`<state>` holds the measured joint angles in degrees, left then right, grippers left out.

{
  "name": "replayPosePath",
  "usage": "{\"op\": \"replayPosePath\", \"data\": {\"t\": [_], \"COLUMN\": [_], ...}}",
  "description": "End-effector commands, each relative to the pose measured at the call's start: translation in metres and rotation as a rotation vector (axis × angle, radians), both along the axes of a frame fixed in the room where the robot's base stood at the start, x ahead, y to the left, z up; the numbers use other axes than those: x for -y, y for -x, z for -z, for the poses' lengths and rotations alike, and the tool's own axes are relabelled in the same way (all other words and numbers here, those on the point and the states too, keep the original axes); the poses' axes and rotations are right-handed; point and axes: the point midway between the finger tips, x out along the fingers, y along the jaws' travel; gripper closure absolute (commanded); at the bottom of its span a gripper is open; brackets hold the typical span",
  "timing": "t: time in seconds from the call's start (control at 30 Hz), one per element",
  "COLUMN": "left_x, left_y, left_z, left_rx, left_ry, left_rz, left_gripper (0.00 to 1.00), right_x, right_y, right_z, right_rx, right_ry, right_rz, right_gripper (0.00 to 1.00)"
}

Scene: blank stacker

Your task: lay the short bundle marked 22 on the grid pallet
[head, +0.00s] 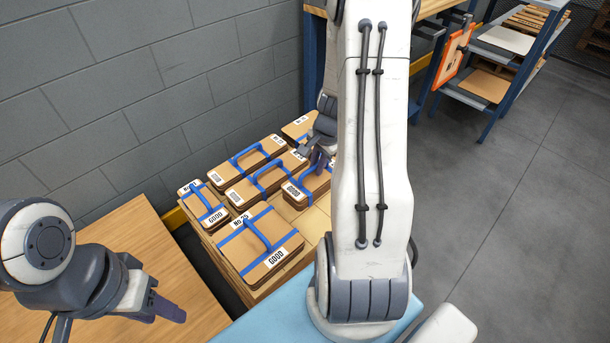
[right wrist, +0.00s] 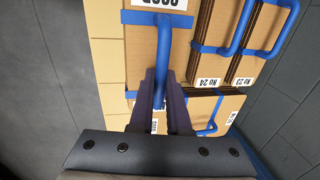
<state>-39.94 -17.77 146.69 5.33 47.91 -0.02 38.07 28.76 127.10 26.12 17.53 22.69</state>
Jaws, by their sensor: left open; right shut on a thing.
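My right gripper (head: 319,164) is shut on the blue handle of a small brown bundle (head: 312,188) marked GOOD; it also shows in the right wrist view (right wrist: 140,50). Its number is hidden, so I cannot tell whether it is 22. It sits level over the grid pallet (head: 318,216), at the right of the other bundles; I cannot tell whether it touches the pallet. The pallet's pale gridded top shows in the right wrist view (right wrist: 107,65). My left gripper (head: 168,311) is open and empty over the wooden table at lower left.
A large bundle marked 25 (head: 262,252) lies at the pallet's front. Bundles marked 24 (right wrist: 208,60) and 23 (right wrist: 247,60) stand close beside the held one, with others behind. A wooden table (head: 130,245) is at left, a grey block wall (head: 130,90) behind. Shelves (head: 510,50) stand far right.

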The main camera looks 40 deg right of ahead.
Motion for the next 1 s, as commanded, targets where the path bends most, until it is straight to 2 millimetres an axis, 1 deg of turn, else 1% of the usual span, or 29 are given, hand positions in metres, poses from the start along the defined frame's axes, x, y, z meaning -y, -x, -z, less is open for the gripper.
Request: {"op": "replayPosePath", "data": {"t": [0.03,0.1,0.2,0.27,0.37,0.47,0.6,0.63,0.87,1.0], "left_x": [0.000,0.000,0.000,0.000,0.000,0.000,0.000,0.000,0.000,0.000], "left_y": [0.000,0.000,0.000,0.000,0.000,0.000,0.000,0.000,0.000,0.000], "left_z": [0.000,0.001,0.000,0.000,0.003,0.010,0.022,0.023,0.021,0.025], "left_rx": [0.000,0.000,0.000,0.000,0.000,0.000,0.000,0.000,0.000,0.000], "left_ry": [0.000,0.000,0.000,0.000,0.000,0.000,0.000,0.000,0.000,0.000], "left_rz": [0.000,0.000,0.000,0.000,0.000,0.000,0.000,0.000,0.000,0.000], "left_gripper": [0.55,0.55,0.55,0.55,0.55,0.55,0.55,0.55,0.55,0.55], "right_x": [-0.002,-0.004,-0.004,-0.004,-0.004,-0.003,-0.003,-0.003,-0.002,-0.002], "right_y": [-0.012,-0.024,-0.035,-0.039,-0.041,-0.041,-0.040,-0.040,-0.040,-0.040], "right_z": [0.008,0.015,0.022,0.024,0.029,0.042,0.064,0.066,0.065,0.069], "right_rx": [-0.001,-0.002,-0.002,0.000,-0.001,-0.001,-0.002,-0.001,0.001,0.000], "right_ry": [-0.001,-0.001,-0.001,0.000,0.000,-0.001,-0.001,-0.001,0.001,0.000], "right_rz": [-0.005,-0.004,-0.001,0.000,0.002,0.006,0.005,0.006,0.005,0.005], "right_gripper": [1.00,1.00,1.00,1.00,1.00,1.00,1.00,1.00,1.00,1.00]}}
